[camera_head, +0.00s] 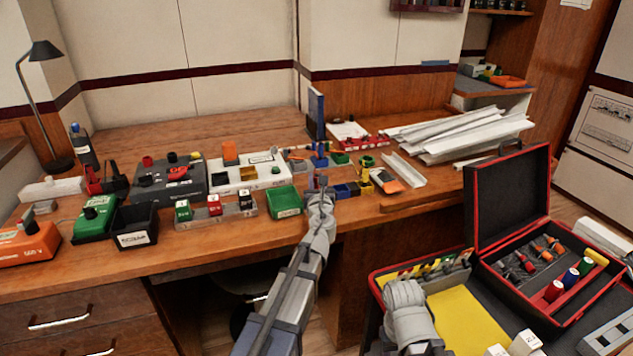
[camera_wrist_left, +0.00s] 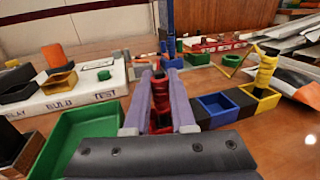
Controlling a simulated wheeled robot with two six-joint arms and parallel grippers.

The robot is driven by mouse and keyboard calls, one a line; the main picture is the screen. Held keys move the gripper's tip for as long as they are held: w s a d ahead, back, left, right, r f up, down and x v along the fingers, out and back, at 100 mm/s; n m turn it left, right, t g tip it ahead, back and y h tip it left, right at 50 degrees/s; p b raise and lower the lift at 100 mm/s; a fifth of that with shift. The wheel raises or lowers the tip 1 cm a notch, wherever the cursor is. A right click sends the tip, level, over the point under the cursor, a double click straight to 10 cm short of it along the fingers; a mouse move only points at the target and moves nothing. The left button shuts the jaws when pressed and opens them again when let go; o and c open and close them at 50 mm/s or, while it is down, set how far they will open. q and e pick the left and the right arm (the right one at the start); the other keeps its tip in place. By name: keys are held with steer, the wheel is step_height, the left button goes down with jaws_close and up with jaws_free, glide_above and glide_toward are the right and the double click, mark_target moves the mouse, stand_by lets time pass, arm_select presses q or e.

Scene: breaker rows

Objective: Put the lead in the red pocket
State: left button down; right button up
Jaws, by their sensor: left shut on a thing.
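My left gripper (camera_head: 322,182) is over the middle of the workbench, above a row of small coloured bins. In the left wrist view its two grey-purple fingers (camera_wrist_left: 161,76) are shut on a narrow red and black thing (camera_wrist_left: 160,98), which looks like the lead. Most of it is hidden between the fingers. Some of that red may belong to a bin behind them; I cannot tell. A blue pocket (camera_wrist_left: 215,103) and a yellow one (camera_wrist_left: 262,91) stand just right of the fingers.
A green tray (camera_head: 285,203) stands close left of my left gripper, with a white labelled block (camera_head: 250,173) behind it. A red rack (camera_head: 365,142) and white trunking lengths (camera_head: 460,135) lie at the back right. An open black case (camera_head: 508,205) stands front right.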

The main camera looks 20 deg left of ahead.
arm_select(q)
steer(key=c, duration=0.8)
jaws_free()
steer(key=shift+f, duration=0.15)
steer(key=shift+o, duration=0.2)
steer(key=shift+s+r, duration=0.1)
steer(key=shift+r, duration=0.1)
steer(key=v, duration=1.2)
